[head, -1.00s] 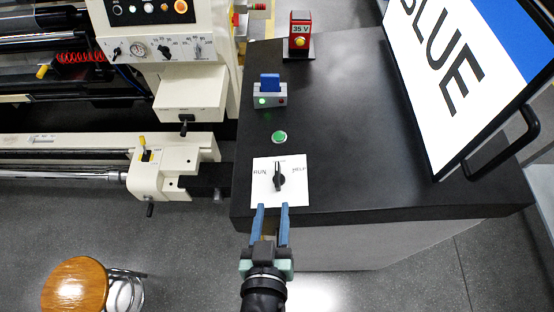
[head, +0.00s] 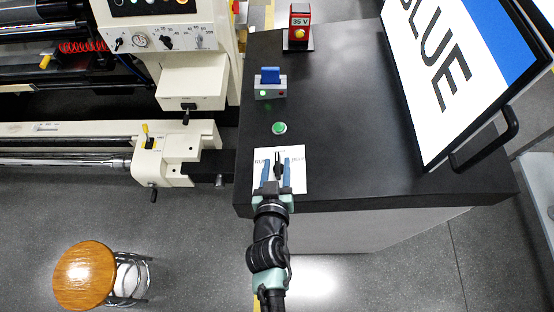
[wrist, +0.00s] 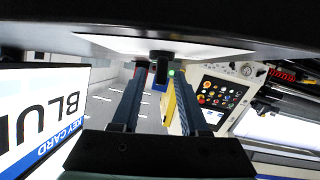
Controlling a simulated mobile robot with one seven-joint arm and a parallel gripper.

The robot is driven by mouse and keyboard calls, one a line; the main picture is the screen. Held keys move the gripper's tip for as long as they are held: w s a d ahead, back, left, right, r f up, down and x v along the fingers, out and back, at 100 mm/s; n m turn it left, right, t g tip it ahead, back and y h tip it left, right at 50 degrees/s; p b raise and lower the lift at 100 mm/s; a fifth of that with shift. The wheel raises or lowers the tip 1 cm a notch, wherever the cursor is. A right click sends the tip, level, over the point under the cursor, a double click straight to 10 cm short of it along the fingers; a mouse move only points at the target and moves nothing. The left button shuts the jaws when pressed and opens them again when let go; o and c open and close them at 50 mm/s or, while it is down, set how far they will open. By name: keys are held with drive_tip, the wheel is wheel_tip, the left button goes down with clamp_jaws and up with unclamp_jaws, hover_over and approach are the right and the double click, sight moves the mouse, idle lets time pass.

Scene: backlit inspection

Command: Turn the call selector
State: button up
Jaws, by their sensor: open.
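The call selector is a black knob (head: 279,170) on a white plate (head: 299,183) near the front left of the dark bench top. Its handle points roughly toward the back. The RUN and HELP labels are partly covered by my fingers. My gripper (head: 276,161) is open, with one blue finger on each side of the knob in the head view. In the wrist view the knob (wrist: 161,66) appears between the tips of my gripper (wrist: 159,74), below the white plate (wrist: 150,47). I cannot tell if either finger touches it.
A green button (head: 279,128), a grey box with a blue top (head: 270,83) and a red 35 V device (head: 299,27) stand behind the selector. A large tilted screen (head: 455,75) is at the right, a lathe (head: 180,155) at the left. A wooden stool (head: 84,275) stands lower left.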

drive_tip(key=shift+w+f, duration=0.2)
drive_tip(key=shift+w, duration=0.25)
clamp_jaws()
